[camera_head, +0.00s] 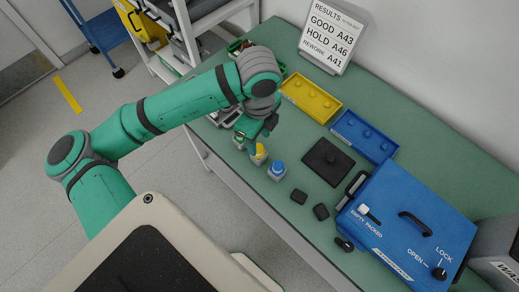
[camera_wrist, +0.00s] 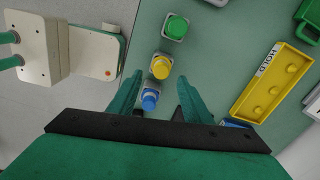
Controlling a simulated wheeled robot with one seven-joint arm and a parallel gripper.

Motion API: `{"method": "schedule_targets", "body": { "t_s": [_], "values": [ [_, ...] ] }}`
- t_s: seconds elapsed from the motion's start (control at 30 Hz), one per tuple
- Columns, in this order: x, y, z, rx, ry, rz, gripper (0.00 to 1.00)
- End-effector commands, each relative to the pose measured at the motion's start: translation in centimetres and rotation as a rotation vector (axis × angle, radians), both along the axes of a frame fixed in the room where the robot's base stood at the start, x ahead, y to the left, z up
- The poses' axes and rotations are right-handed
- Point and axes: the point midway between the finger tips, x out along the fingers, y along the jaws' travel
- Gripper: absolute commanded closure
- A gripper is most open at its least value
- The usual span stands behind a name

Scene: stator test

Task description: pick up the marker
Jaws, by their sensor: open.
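No pen-like marker shows, and I cannot tell which item is the marker. Three small grey-based blocks with coloured round tops stand in a row near the table's front edge. They are a green-topped block (camera_wrist: 175,27), a yellow-topped block (camera_wrist: 161,66) and a blue-topped block (camera_wrist: 150,100). In the head view the yellow-topped block (camera_head: 259,153) and blue-topped block (camera_head: 277,169) stand below and right of my gripper (camera_head: 258,135). In the wrist view my gripper (camera_wrist: 160,77) is open and empty. The blue top shows between its fingers, the yellow top just beyond the fingertips.
On the green table (camera_head: 440,140) are a yellow tray (camera_head: 313,112), a blue tray (camera_head: 347,140), a black plate (camera_head: 328,163), small black blocks (camera_head: 299,197) and a large blue case (camera_head: 405,235). A results sign (camera_head: 328,45) stands at the back.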

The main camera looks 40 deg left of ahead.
Motion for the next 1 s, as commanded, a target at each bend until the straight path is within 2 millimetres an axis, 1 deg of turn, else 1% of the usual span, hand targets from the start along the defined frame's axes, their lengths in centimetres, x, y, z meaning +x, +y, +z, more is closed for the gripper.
{"method": "schedule_targets", "body": {
  "t_s": [0.17, 0.3, 0.43, 0.57, 0.77, 0.87, 0.9, 0.93, 0.97, 1.0],
  "values": [
    [0.0, 0.1, -1.2, 0.000, 0.001, 0.001, 0.55],
    [0.1, 0.3, -3.2, -0.001, 0.001, 0.001, 0.55],
    [0.1, 0.2, -4.8, 0.000, 0.001, 0.000, 0.55],
    [0.3, 0.2, -5.4, 0.000, -0.001, -0.002, 0.55],
    [0.3, 0.1, -5.4, 0.000, -0.001, -0.004, 0.55],
    [0.3, 0.1, -5.4, 0.000, -0.001, -0.004, 0.77],
    [0.2, 0.1, -5.4, 0.000, -0.001, -0.003, 0.86],
    [0.2, 0.1, -5.4, 0.000, -0.001, -0.003, 0.93],
    [0.2, 0.1, -5.4, 0.000, -0.001, -0.003, 0.99],
    [0.2, 0.1, -5.4, 0.000, -0.001, -0.003, 0.99]
  ]
}}
